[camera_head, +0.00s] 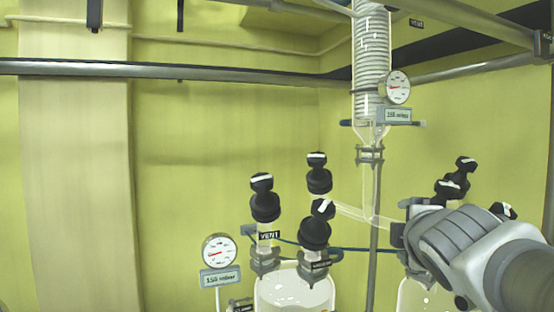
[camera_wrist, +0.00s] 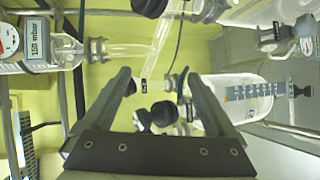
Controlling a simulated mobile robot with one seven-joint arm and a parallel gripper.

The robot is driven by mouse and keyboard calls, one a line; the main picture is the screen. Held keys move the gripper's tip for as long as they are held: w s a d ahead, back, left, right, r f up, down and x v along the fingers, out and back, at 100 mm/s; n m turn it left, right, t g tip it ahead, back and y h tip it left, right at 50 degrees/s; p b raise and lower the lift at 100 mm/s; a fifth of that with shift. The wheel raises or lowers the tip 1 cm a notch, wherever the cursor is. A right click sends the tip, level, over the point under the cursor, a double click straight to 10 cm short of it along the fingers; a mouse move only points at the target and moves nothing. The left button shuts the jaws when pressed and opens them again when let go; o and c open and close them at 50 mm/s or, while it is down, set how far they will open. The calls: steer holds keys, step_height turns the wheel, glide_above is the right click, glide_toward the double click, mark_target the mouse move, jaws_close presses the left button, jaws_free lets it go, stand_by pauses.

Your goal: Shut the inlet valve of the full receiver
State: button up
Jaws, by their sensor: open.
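Two glass receivers show at the bottom of the head view, one left of centre (camera_head: 295,292) and one at the right (camera_head: 414,298) partly behind my gripper. I cannot tell which is full. The left one carries black-knobbed valves: one labelled VENT (camera_head: 264,205), a front one (camera_head: 315,232) with a small label, and one behind (camera_head: 318,176). More black knobs (camera_head: 462,168) stand over the right one. My gripper (camera_head: 402,233) is beside these right-hand knobs. In the wrist view my open gripper (camera_wrist: 159,77) has a black knob (camera_wrist: 163,114) between its fingers, with no visible grip.
A coiled glass condenser (camera_head: 372,60) with a gauge (camera_head: 397,87) hangs above on a metal post. Another gauge (camera_head: 219,250) stands at lower left. A steel rail (camera_head: 180,69) crosses the top.

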mark_target(322, 161)
steer(key=w+a+r+n+t+y, duration=0.2)
steer(key=w+r+n+y, duration=0.4)
steer(key=n, duration=0.7)
steer(key=w+a+r+n+t+y, duration=0.25)
steer(key=r+n, duration=0.55)
steer(key=n, duration=0.4)
steer(key=w+a+f+n+p, duration=0.1)
steer(key=w+a, duration=0.1)
steer(key=w, duration=0.4)
steer(key=w+a+f+n+g+y+p, duration=0.1)
steer(key=w+f+n+p, duration=0.1)
steer(key=w, duration=0.4)
steer(key=w+a+f+n+g+p, duration=0.1)
steer(key=w+a, duration=0.1)
steer(key=w, duration=0.4)
steer(key=shift+w+a+f+n+y+p, duration=0.2)
steer(key=shift+w+a+n+y+p, duration=0.1)
steer(key=shift+w+n+p, duration=0.1)
steer(key=c, duration=1.4)
